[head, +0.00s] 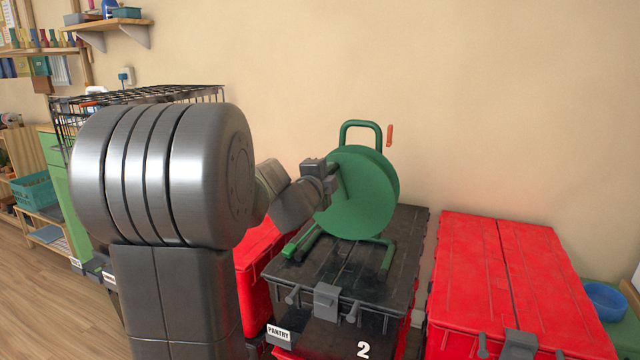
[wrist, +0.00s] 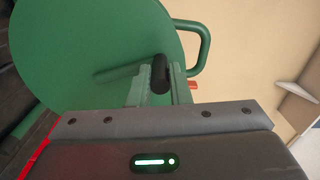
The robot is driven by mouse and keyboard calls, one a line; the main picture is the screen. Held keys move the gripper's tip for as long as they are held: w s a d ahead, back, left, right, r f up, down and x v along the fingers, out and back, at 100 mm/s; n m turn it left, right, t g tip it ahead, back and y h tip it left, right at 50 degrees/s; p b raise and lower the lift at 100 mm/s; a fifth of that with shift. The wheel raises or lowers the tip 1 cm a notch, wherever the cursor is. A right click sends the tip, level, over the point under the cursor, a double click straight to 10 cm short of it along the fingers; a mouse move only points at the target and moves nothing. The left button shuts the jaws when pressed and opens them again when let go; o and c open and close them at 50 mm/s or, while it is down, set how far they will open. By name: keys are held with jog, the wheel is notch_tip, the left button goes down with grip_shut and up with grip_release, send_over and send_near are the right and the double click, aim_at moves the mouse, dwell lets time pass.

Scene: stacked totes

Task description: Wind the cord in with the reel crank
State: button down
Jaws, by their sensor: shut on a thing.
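The green cord reel (head: 360,195) stands upright on its tubular frame, on the black lid of a tote, with a carrying handle (head: 360,124) on top. It also fills the left of the wrist view (wrist: 80,45). My gripper (head: 330,176) is at the near face of the reel, at its upper left edge. In the wrist view my gripper (wrist: 160,80) is shut on the black crank handle (wrist: 160,72), which sits between the two fingers. A small red-orange piece (head: 389,135) shows beside the carrying handle. I cannot make out any cord; the drum is hidden behind the disc.
The black-lidded tote (head: 400,245), with a "PANTRY" label and a "2", bears the reel. A red-lidded tote (head: 505,270) stands to its right, with a blue bowl (head: 605,300) beyond. A wire crate (head: 150,95) is behind my arm. The wall is close behind the reel.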

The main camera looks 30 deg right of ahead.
aim_at(349, 165)
jog(key=s+m, duration=0.1)
jog(key=d+m+b, duration=0.1)
jog(key=shift+s+d+r+m, duration=0.25)
jog(key=shift+s+m, duration=0.05)
jog(key=shift+s, duration=0.05)
jog(key=shift+s+d, duration=0.3)
jog(key=shift+s, duration=0.05)
jog(key=c, duration=1.3)
grip_release()
jog(key=shift+c, duration=0.2)
jog(key=shift+s, duration=0.1)
jog(key=p+v, duration=0.2)
jog(key=v, duration=1.1)
jog(key=shift+s+a, duration=0.25)
jog(key=shift+w+d, duration=0.1)
